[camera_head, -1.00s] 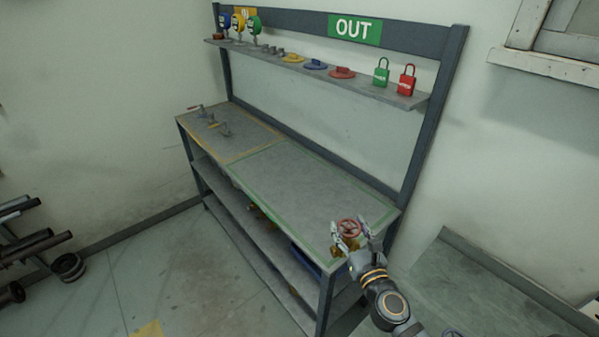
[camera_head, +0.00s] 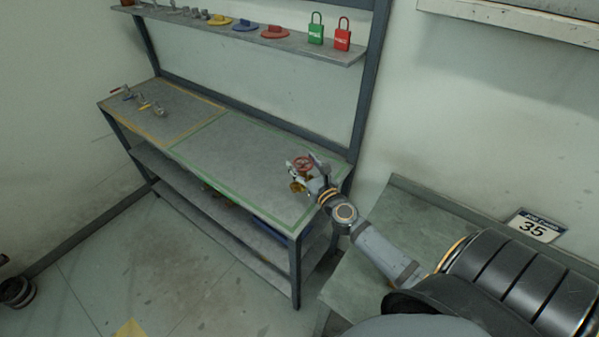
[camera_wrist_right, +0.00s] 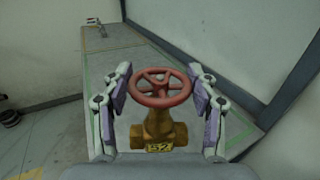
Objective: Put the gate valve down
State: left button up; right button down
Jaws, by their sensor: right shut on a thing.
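The gate valve has a brass body (camera_wrist_right: 159,130) with a yellow tag reading 52 and a red handwheel (camera_wrist_right: 160,88) on top. In the right wrist view it stands upright between the two fingers of my right gripper (camera_wrist_right: 160,100). In the head view my right gripper (camera_head: 307,172) is at the right end of the workbench, with the red handwheel (camera_head: 302,163) showing between its fingers. The gripper is shut on the valve. I cannot tell whether the valve touches the bench top. My left gripper is not in view.
The workbench's green-outlined area (camera_head: 232,160) is bare left of the gripper. Small valves (camera_head: 150,106) lie in the orange-outlined area. A shelf (camera_head: 300,47) above holds a green padlock (camera_head: 316,29), a red padlock (camera_head: 342,33) and coloured discs. A grey-green surface (camera_head: 400,215) stands at right.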

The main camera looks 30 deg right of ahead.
jog(key=w+d+f+b, duration=0.2)
jog(key=w+f+b, duration=0.3)
jog(key=f+b, duration=0.3)
jog(key=shift+d+f, duration=0.3)
jog(key=shift+f, duration=0.3)
jog(key=shift+s, duration=0.1)
jog(key=shift+f, duration=0.15)
jog(key=shift+c, duration=1.9)
grip_release()
